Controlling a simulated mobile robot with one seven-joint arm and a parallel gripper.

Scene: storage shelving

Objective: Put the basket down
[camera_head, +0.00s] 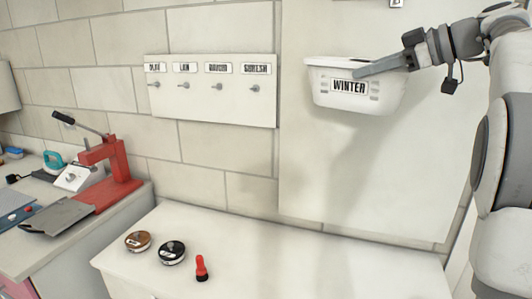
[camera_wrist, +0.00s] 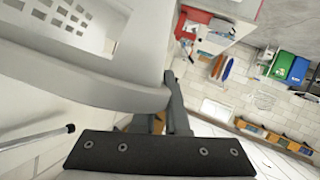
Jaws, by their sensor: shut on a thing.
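A white basket (camera_head: 330,88) labelled WINTER hangs in the air in front of the wall panel, above the right part of the white counter. My gripper (camera_head: 372,70) reaches in from the right and is shut on the basket's rim. In the wrist view, the basket (camera_wrist: 95,85) fills the upper left, with its slotted holes showing, and my gripper (camera_wrist: 172,92) is at its edge. The basket looks roughly level. Its inside is hidden in the head view.
The white counter (camera_head: 330,265) is bare below the basket. Two round tins (camera_head: 172,252) and a small red-and-black object (camera_head: 201,268) stand at its left. A hook board (camera_head: 212,95) is on the wall. A red press (camera_head: 108,170) stands on the left bench.

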